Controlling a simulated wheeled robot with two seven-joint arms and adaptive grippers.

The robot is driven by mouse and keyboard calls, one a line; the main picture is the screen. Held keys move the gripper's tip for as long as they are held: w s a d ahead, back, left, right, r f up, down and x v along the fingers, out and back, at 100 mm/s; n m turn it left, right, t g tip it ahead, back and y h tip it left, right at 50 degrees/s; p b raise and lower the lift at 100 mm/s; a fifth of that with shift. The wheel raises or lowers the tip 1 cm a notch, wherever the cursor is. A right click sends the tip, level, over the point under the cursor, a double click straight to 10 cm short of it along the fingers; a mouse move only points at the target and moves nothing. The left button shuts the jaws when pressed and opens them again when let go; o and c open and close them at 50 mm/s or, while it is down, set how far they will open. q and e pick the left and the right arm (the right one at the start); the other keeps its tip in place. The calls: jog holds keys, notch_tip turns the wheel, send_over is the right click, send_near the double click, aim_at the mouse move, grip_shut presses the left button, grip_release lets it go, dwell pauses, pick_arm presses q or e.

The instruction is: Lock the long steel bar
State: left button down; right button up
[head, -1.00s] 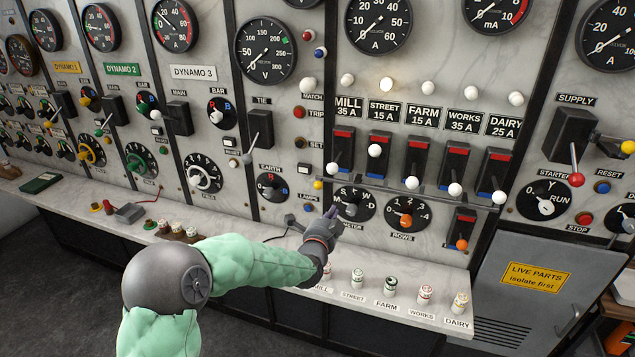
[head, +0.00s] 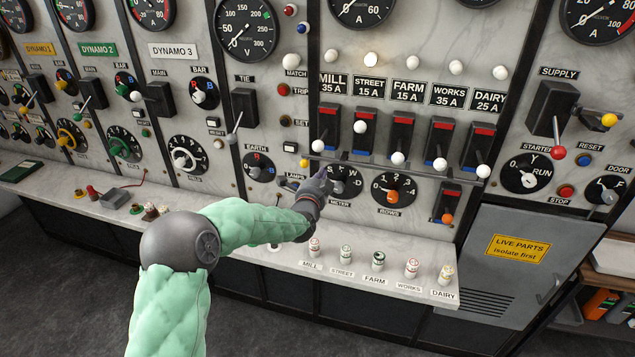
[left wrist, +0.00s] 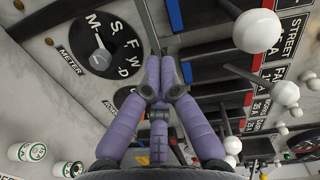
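The long steel bar (head: 420,173) runs level along the lower front of the row of feeder switches, close by the white-knobbed levers. A small yellow knob (head: 304,163) sits on the panel near its left end. My left gripper (head: 322,174) is just below the left part of the bar, over the left edge of the meter dial (head: 343,181). In the left wrist view its purple fingers (left wrist: 158,72) are drawn together at the tips, and nothing held between them can be made out. The dial also shows there (left wrist: 100,45). My right gripper is out of view.
The Street lever (head: 359,127) is up; the Mill lever (head: 317,146) and the other feeder levers are down. An orange-knobbed switch (head: 446,218) is below the bar's right end. Several small labelled pots stand on the marble ledge (head: 260,228).

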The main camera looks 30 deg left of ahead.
aim_at(302, 163)
pick_arm(q)
jog(key=w+a, duration=0.3)
jog(key=a, duration=0.2)
jog(key=shift+w+f, duration=0.3)
jog(key=shift+f, duration=0.15)
jog(key=a+b, duration=0.1)
jog(key=a, duration=0.1)
jog(key=s+a+b, duration=0.1)
jog(key=b, duration=0.1)
jog(key=shift+a+f, duration=0.1)
jog(key=shift+a, duration=0.3)
jog(key=shift+s+a, duration=0.1)
jog(key=shift+a, duration=0.2)
